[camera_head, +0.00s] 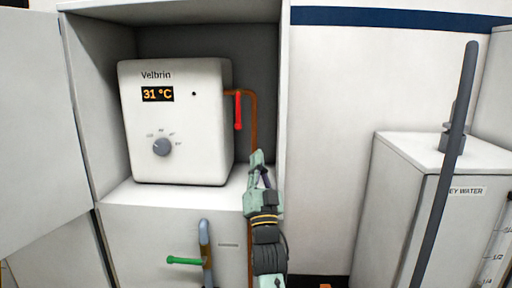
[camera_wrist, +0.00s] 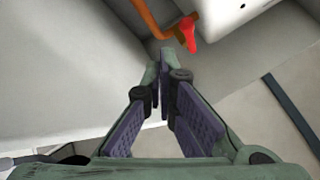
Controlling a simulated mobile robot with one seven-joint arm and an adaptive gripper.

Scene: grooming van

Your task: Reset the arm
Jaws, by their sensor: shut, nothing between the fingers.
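My gripper (camera_head: 257,158) is raised in front of the right edge of the open cabinet, below a copper pipe with a red lever handle (camera_head: 238,110). Its fingers are shut and hold nothing. In the wrist view the fingertips (camera_wrist: 160,55) meet just short of the red handle (camera_wrist: 189,34) and the copper pipe (camera_wrist: 150,18). I cannot tell whether they touch the pipe. The red handle hangs down beside the white Velbrin heater (camera_head: 205,135), whose display reads 31 °C.
The cabinet door (camera_head: 40,120) stands open at the left. A green lever (camera_head: 186,261) on a grey pipe is below the heater. A grey water tank (camera_head: 405,190) and a dark upright pole (camera_head: 445,170) stand at the right. The white wall between is clear.

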